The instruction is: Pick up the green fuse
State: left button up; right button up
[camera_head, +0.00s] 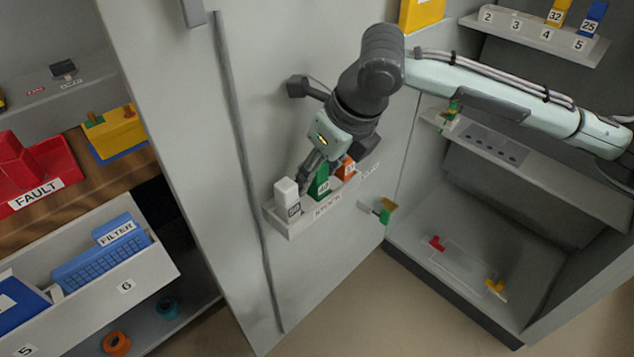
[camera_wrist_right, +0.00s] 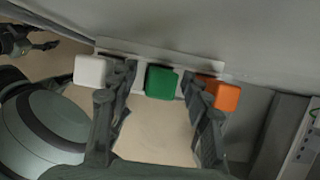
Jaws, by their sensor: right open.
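The green fuse (camera_head: 320,182) stands in a grey stock holder (camera_head: 290,229) on the cabinet door, between a white fuse (camera_head: 288,196) and an orange fuse (camera_head: 347,168). My right gripper (camera_head: 318,170) is at the holder, partly over the green fuse. In the right wrist view the green fuse (camera_wrist_right: 162,83) shows between the two open fingers of my right gripper (camera_wrist_right: 158,95), with gaps on both sides. The white fuse (camera_wrist_right: 90,70) is outside the left finger. The orange fuse (camera_wrist_right: 222,94) is close outside the right finger.
An open cabinet (camera_head: 500,225) at the right has a numbered shelf (camera_head: 550,42) with yellow and blue fuses. The floor before the door is clear.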

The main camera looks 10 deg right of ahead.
jog(key=shift+w+f, duration=0.1)
jog(key=shift+f, duration=0.1)
grip_shut()
jog(key=shift+a+r, duration=0.1)
jog(key=shift+r, duration=0.05)
jog(key=shift+r, duration=0.1)
